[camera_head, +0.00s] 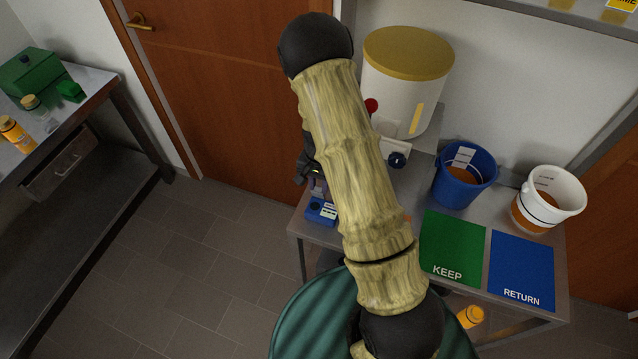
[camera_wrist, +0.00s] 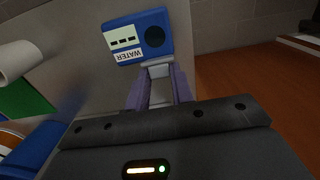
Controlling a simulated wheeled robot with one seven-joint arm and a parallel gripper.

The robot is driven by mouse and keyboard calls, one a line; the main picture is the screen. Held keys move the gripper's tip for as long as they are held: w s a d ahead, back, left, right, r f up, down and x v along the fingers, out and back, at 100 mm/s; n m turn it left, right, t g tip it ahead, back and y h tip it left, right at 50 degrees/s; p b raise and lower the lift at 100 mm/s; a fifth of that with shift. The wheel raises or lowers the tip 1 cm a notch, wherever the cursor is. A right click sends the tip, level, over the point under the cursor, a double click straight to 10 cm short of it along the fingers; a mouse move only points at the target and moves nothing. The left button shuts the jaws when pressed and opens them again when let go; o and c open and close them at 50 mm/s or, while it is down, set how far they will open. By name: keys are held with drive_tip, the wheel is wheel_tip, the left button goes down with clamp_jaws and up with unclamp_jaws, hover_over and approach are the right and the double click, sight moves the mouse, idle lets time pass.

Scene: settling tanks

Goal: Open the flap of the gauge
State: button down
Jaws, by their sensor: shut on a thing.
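The gauge (camera_head: 321,211) is a small blue box at the left end of the steel table in the head view. In the wrist view the gauge (camera_wrist: 137,36) shows a white panel with dark marks, a WATER label and a dark round spot. A pale grey flap (camera_wrist: 158,72) sits at its near edge, between my purple fingers. My gripper (camera_wrist: 159,88) is shut on this flap. In the head view my gripper (camera_head: 318,187) is partly hidden by my arm, just above the gauge. How far the flap stands open I cannot tell.
A white tank (camera_head: 400,90) with a yellow lid stands behind. A blue bucket (camera_head: 465,174), a white bucket (camera_head: 548,199), a green KEEP mat (camera_head: 453,247) and a blue RETURN mat (camera_head: 521,270) are to the right. A wooden door (camera_head: 215,80) is behind left.

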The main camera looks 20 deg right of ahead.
drive_tip(key=shift+w+d+f+g+y+p, duration=0.1)
drive_tip(key=shift+w+d+g+y+p, duration=0.1)
drive_tip(key=shift+w+d+g+y, duration=0.3)
drive_tip(key=shift+w+d+f+g+y+p, duration=0.1)
drive_tip(key=shift+w+d+g+y+p, duration=0.15)
drive_tip(key=shift+g, duration=0.45)
drive_tip(key=c, duration=1.2)
unclamp_jaws()
drive_tip(key=shift+w, duration=0.15)
drive_tip(key=shift+r, duration=0.1)
drive_tip(key=b+v, duration=0.4)
drive_tip(key=v, duration=1.3)
drive_tip(key=shift+d, duration=0.25)
